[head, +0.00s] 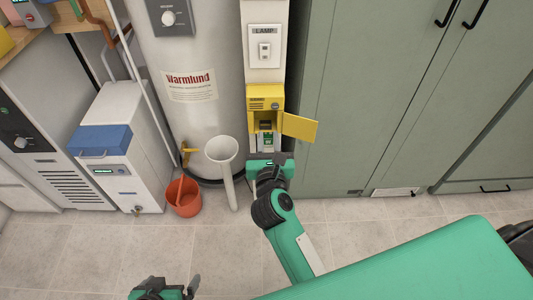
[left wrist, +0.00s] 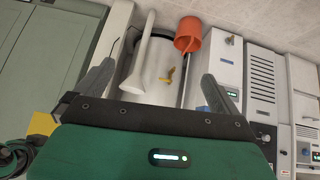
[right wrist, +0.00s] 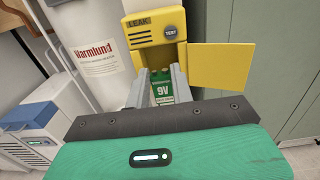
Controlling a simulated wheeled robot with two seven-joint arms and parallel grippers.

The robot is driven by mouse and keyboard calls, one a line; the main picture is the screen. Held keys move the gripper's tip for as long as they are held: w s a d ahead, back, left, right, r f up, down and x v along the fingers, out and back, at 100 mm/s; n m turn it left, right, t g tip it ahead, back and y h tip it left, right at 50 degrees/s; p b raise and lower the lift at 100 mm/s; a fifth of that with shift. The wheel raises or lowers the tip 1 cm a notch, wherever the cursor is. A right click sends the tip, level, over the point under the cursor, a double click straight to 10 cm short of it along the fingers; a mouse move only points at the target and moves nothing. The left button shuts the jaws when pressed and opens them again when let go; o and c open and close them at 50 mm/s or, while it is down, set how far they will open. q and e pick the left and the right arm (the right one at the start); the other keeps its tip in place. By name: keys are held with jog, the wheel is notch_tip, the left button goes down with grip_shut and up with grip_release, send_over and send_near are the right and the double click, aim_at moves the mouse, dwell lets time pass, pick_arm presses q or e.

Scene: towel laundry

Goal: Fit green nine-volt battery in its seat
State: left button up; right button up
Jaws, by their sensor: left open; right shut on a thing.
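The green nine-volt battery (right wrist: 162,88) is held between the fingers of my right gripper (right wrist: 161,92), its "9V" label facing the right wrist camera. It also shows in the head view (head: 266,140), just below the opening of the yellow leak alarm box (head: 265,104). The box also shows in the right wrist view (right wrist: 154,28), its door swung open to the right. The seat inside is mostly hidden behind the battery and fingers; I cannot tell whether the battery touches it. My left gripper (left wrist: 165,90) is open and empty, low in the head view (head: 180,285).
The yellow door (head: 300,128) sticks out right of the box. A white water heater (head: 195,75) and a white funnel pipe (head: 222,150) stand to the left, with an orange bucket (head: 184,198) on the floor. Green cabinets (head: 390,90) stand to the right.

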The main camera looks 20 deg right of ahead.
jog(key=shift+w+a+f+b, duration=0.2)
jog(key=shift+f+b, duration=0.1)
jog(key=shift+f, duration=0.25)
jog(key=shift+w+d+r, duration=0.1)
jog(key=shift+w, duration=0.2)
pick_arm(q)
jog(key=shift+w+d+r+t+h+b, duration=0.25)
jog(key=shift+d+r+t+h+b, duration=0.3)
jog(key=shift+d+r+t, duration=0.35)
pick_arm(e)
jog(key=shift+x, duration=4.7)
pick_arm(q)
jog(key=shift+r, duration=0.15)
pick_arm(e)
jog(key=shift+d, duration=0.1)
pick_arm(q)
jog(key=shift+f+b, duration=0.4)
jog(key=shift+f, duration=0.1)
pick_arm(e)
jog(key=shift+f, duration=0.9)
jog(key=o, duration=1.1)
jog(key=shift+c, duration=0.2)
